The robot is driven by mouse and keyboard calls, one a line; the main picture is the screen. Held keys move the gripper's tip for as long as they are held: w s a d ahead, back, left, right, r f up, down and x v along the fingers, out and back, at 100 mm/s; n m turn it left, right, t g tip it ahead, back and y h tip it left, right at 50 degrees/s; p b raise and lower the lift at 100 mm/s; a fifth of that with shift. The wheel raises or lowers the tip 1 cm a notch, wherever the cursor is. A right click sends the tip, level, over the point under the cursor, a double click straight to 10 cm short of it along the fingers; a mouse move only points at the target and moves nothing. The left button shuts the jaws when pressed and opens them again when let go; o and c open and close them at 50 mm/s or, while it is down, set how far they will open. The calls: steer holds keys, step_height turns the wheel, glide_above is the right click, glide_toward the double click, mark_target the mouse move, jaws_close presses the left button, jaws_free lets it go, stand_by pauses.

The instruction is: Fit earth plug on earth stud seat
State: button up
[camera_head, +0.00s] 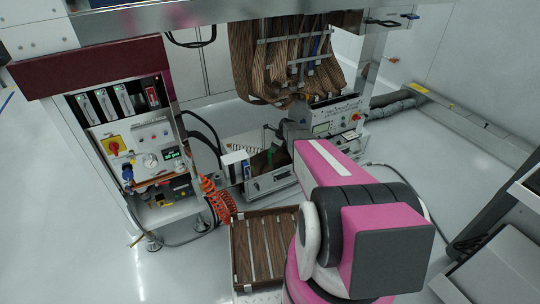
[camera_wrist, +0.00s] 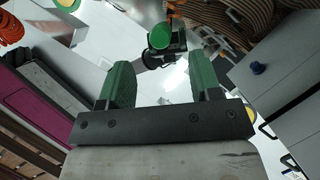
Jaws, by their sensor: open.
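My gripper (camera_wrist: 160,76) is open in the wrist view, its two green fingers apart with nothing between them. Beyond the fingertips is a black part with a round green face (camera_wrist: 161,36), apart from both fingers; it may be the earth plug, but I cannot be sure. In the head view my pink arm reaches away to the middle, and its gripper end (camera_head: 272,135) is small and partly hidden near a low open metal box (camera_head: 270,182). I cannot make out the earth stud seat in either view.
A control cabinet (camera_head: 140,135) with a red switch and an orange coiled hose (camera_head: 216,199) stands at left. Brown ribbon cables (camera_head: 285,55) hang at the back. A slatted wooden crate (camera_head: 240,252) is in front.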

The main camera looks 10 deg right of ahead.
mark_target(269, 153)
steer(key=x, duration=0.7)
steer(key=shift+w+a, duration=0.25)
steer(key=shift+a, duration=0.1)
steer(key=shift+c, duration=0.3)
steer(key=c, duration=1)
